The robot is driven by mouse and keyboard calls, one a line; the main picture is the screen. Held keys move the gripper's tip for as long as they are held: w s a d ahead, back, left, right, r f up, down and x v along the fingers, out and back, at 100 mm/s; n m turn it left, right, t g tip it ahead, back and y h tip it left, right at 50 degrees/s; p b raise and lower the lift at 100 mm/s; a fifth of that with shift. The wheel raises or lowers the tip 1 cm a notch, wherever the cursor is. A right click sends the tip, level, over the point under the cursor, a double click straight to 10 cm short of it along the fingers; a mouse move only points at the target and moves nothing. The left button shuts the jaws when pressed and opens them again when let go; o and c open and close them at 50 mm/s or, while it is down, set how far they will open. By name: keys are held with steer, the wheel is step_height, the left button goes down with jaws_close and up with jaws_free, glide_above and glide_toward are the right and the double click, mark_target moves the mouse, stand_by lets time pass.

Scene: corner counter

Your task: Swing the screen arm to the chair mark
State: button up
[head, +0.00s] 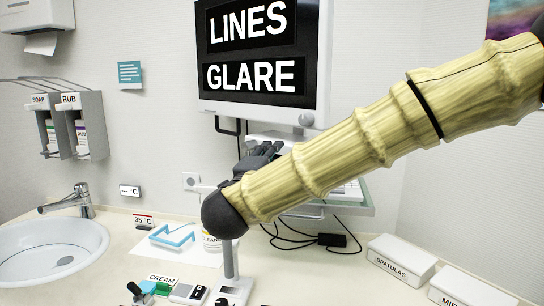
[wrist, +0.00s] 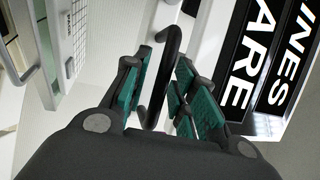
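The screen (head: 262,52) hangs at upper centre in the head view, with LINES and GLARE in white on black. It also shows at the right of the wrist view (wrist: 272,65). A black bar handle (head: 228,129) sits below its lower left edge. In the wrist view the handle (wrist: 163,75) stands between the two teal-padded fingers of my gripper (wrist: 166,62). The fingers are apart, with a gap visible beside the handle. In the head view my arm hides part of my gripper (head: 262,152) and the screen's mount. I cannot make out a chair mark.
A sink (head: 48,250) with a tap (head: 72,203) is at left. White boxes (head: 400,262) stand at right. Loose black cables lie under the tray (head: 345,210).

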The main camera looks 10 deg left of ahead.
stand_by(0.3)
steer(key=v, duration=1.2)
